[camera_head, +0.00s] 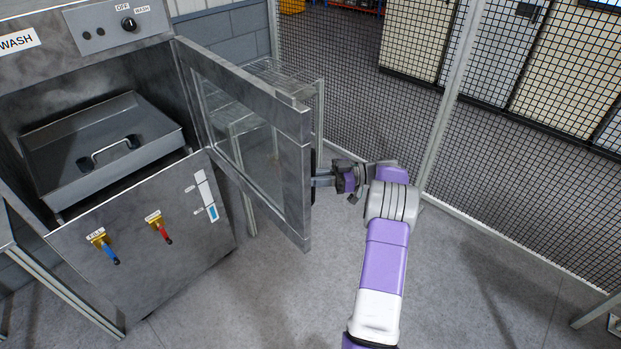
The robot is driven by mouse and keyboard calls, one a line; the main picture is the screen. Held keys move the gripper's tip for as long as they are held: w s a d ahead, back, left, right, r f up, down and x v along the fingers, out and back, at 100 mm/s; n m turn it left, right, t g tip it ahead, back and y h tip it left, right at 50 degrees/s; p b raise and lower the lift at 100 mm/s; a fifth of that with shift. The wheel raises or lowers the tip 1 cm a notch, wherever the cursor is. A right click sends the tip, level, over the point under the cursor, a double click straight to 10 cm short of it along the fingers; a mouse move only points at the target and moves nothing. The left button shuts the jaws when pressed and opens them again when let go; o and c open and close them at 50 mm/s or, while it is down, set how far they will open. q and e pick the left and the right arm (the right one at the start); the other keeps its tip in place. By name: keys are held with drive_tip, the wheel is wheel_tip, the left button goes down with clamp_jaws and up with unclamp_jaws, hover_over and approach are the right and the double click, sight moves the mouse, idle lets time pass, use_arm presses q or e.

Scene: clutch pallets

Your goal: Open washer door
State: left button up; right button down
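The washer (150,239) stands at the left, a grey metal cabinet marked WASH. Its door (298,178), a metal frame with a glass pane, is swung open on the right side of the cabinet and stands well out from the opening. My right gripper (317,180) is at the door's outer edge, by the dark handle. Its fingertips are partly hidden there, so I cannot tell how they sit on the handle. My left gripper is not in view.
A WASH/OFF knob (129,24) is on the top panel, and blue and red valve levers are on the front. A wire rack (285,75) stands behind the door. Mesh fencing (445,135) bounds the right. The floor in front is clear.

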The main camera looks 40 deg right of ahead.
drive_tip(key=shift+w+a+r, duration=0.1)
drive_tip(key=shift+w+r, duration=0.1)
drive_tip(key=shift+r, duration=0.1)
drive_tip(key=c, duration=1.4)
unclamp_jaws()
drive_tip(key=shift+c, duration=0.2)
drive_tip(key=shift+o, duration=1.4)
drive_tip(key=shift+w+a+f, duration=0.1)
drive_tip(key=shift+w, duration=0.1)
drive_tip(key=v, duration=0.8)
drive_tip(key=shift+a+f, duration=0.1)
